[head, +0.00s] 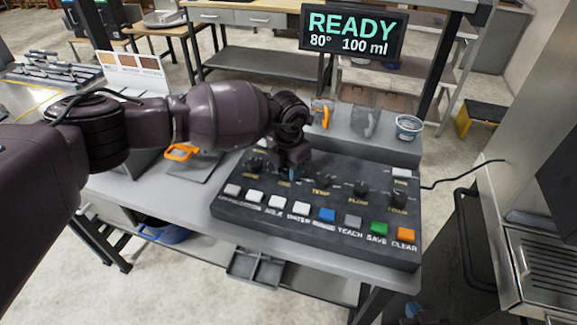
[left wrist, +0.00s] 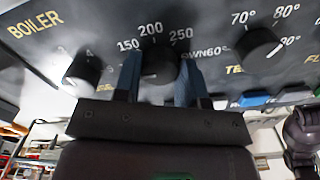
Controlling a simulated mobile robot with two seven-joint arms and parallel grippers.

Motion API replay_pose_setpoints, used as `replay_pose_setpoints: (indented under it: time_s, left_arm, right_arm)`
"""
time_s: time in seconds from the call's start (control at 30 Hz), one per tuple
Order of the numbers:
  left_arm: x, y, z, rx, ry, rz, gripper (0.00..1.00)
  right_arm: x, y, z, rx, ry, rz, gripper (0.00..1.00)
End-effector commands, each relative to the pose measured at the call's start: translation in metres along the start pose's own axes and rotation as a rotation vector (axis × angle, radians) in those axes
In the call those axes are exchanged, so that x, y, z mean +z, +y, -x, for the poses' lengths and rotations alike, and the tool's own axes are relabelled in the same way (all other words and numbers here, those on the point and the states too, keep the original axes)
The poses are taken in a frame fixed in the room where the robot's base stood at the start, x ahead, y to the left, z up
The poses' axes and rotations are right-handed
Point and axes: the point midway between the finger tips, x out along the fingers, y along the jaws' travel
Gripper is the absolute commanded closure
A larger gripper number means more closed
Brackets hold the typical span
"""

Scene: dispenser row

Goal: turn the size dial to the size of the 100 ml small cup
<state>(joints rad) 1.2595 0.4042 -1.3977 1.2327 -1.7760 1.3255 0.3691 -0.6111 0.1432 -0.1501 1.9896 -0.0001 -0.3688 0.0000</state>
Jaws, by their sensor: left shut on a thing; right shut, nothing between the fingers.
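The dark panel (head: 310,205) has a row of black dials, with a row of coloured buttons in front. My left gripper (head: 291,172) reaches down onto a dial, mostly hidden in the head view. In the left wrist view my left gripper's blue fingers (left wrist: 159,75) are shut on the sides of the size dial (left wrist: 160,60), marked 150, 200 and 250. Its pointer direction is unclear. The display (head: 352,34) reads READY, 80° and 100 ml. A small white and blue cup (head: 408,127) stands behind the panel's right part. My right gripper is not in view.
A clear pitcher (head: 365,119) and an orange-handled item (head: 322,113) stand on the ledge behind. A cable runs off the panel's right side.

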Motion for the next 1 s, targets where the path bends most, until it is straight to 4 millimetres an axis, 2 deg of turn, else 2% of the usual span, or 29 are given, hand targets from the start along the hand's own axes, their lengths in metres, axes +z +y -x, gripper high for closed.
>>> replay_pose_setpoints:
  time_s: [0.53, 0.57, 0.7, 1.0]
  left_arm:
    - [0.001, 0.001, 0.002, 0.001, -0.003, 0.025, 0.86]
    - [0.001, 0.001, 0.002, 0.001, -0.003, 0.025, 0.58]
    - [0.001, 0.001, 0.001, 0.001, -0.003, 0.024, 0.37]
    - [0.000, 0.000, 0.002, 0.000, -0.001, 0.023, 0.37]
  right_arm:
    - [-0.011, -0.001, -0.005, -0.003, 0.020, 0.003, 1.00]
    - [-0.011, -0.001, -0.005, -0.003, 0.021, 0.003, 1.00]
    - [-0.011, -0.001, -0.005, -0.003, 0.021, 0.003, 1.00]
    - [-0.006, 0.000, -0.002, -0.002, 0.012, 0.001, 1.00]
